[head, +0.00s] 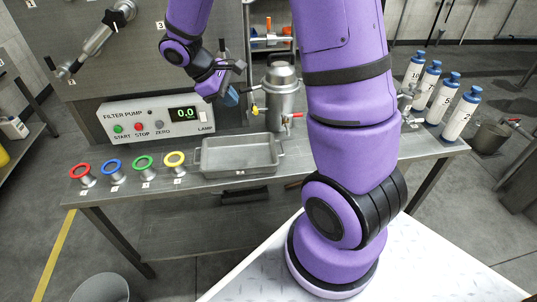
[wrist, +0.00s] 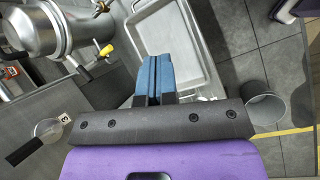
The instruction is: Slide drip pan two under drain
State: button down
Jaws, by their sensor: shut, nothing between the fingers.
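A shallow grey rectangular drip pan (head: 240,171) lies on the metal bench, empty. The label at its front edge is too small to read, so I cannot confirm it is pan two. Just behind and right of it stands a steel mixer vessel (head: 281,93) with a red-handled valve (head: 291,116) low on its front; the drain outlet itself is not clear. My gripper (head: 231,96) is shut and empty, above and behind the pan.
A filter pump panel (head: 156,122) stands left of the pan. Red, blue, green and yellow rings (head: 144,162) on posts line the bench's front left. White bottles with blue caps (head: 459,115) stand at right. A grey bucket (head: 101,289) is on the floor.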

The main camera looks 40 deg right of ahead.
jog(key=w+d+f+n+g+h, duration=0.1)
jog(key=w+f+n, duration=0.1)
jog(key=f, duration=0.7)
jog(key=w+d+f+n+g+h, duration=0.1)
jog(key=f+n, duration=0.2)
jog(key=f, duration=0.6)
send_near(275, 158)
notch_tip(275, 158, down, 4)
jog(key=shift+s, duration=0.15)
jog(key=d, duration=0.1)
jog(key=s, duration=0.1)
jog(key=d, duration=0.1)
jog(key=shift+s+d+f, duration=0.25)
jog(key=shift+s+d, duration=0.45)
jog(key=shift+d, duration=0.2)
jog(key=s+d, duration=0.3)
jog(key=d, duration=0.2)
jog(key=s+d, duration=0.4)
jog(key=d, duration=0.1)
jog(key=s+d, duration=0.4)
jog(key=d, duration=0.2)
